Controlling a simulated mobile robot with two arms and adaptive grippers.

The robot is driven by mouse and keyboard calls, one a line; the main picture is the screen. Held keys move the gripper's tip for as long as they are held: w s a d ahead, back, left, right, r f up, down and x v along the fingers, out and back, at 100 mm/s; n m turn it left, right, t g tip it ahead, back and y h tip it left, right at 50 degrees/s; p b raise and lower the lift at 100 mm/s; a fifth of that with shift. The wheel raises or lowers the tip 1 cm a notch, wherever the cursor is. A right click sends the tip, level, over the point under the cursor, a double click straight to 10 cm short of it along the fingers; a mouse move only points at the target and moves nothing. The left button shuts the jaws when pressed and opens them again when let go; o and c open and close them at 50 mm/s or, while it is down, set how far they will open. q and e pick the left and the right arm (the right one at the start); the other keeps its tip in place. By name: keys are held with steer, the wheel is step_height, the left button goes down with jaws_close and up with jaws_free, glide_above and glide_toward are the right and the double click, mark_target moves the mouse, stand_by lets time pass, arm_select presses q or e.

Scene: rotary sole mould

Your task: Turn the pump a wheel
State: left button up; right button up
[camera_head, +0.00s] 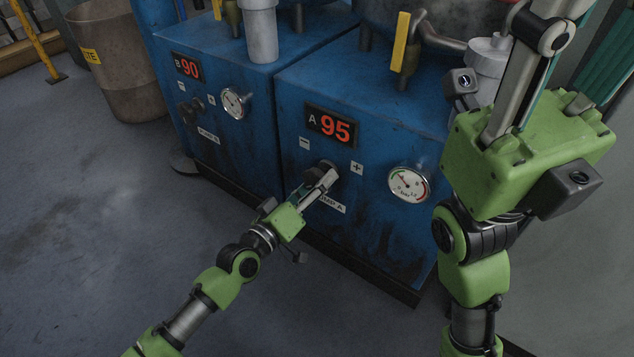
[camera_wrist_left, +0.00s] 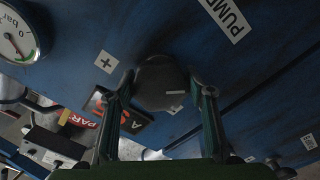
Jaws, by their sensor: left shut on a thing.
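A pressure gauge (camera_head: 408,183) is right of the wheel. The left cabinet has display B (camera_head: 187,68) reading 90, its own dark wheel (camera_head: 190,110) and a gauge (camera_head: 235,103). A brown bin (camera_head: 118,70) stands at the back left. The floor in front is clear.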

arm_select(q)
steer(key=o, duration=1.1)
steer(key=v, duration=1.2)
